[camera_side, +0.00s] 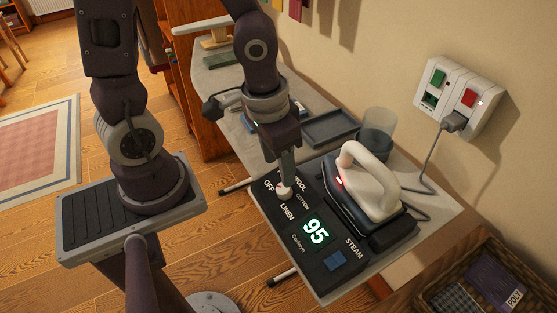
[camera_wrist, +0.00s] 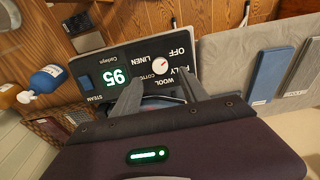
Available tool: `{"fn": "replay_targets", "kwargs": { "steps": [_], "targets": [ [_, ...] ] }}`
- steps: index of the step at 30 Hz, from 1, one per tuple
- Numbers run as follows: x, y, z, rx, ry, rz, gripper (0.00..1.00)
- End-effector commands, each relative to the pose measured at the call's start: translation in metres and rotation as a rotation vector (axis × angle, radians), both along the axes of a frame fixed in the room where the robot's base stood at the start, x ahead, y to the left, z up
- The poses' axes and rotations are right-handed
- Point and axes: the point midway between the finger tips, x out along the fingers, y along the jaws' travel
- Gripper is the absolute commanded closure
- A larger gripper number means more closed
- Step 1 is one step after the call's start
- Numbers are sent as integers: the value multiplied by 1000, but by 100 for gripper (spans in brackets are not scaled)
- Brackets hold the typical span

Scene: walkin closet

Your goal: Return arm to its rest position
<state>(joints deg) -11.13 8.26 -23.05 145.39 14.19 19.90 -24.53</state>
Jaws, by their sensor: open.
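My gripper (camera_side: 285,176) is over the black control panel (camera_side: 327,264), its fingers close to the white dial (camera_side: 283,192). Whether they touch the dial cannot be told from the side view. In the wrist view the two fingers of my gripper (camera_wrist: 160,90) are apart with nothing held between them. The dial (camera_wrist: 160,65) with a red mark shows there, beyond the fingertips. Words such as OFF, LINEN and WOOL are printed around it. The panel's green display reads 95.
A white-handled iron (camera_side: 372,182) with a red light rests right of the panel. Its cord runs to a wall socket (camera_side: 460,98). A translucent cup (camera_side: 378,131) and grey tray (camera_side: 330,127) stand behind. A basket (camera_side: 450,284) of cloths is lower right. Open floor lies left.

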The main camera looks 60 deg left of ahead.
Motion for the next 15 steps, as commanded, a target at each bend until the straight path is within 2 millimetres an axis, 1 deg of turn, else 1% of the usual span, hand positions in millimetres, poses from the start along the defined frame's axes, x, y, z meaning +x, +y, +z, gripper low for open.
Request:
{"fn": "replay_targets", "kwargs": {
  "steps": [2,4,5,7,9,12,15],
  "targets": [
    [1,2,4,8,-10,1,48],
    [1,10,20,41,-50,6,48],
    [1,15,32,58,-76,10,48],
    [-5,25,64,91,-146,22,48],
    [-18,31,95,95,-211,30,48],
    [-41,33,127,62,-287,28,48],
    [-60,32,144,22,-336,12,48]
  ]
}}
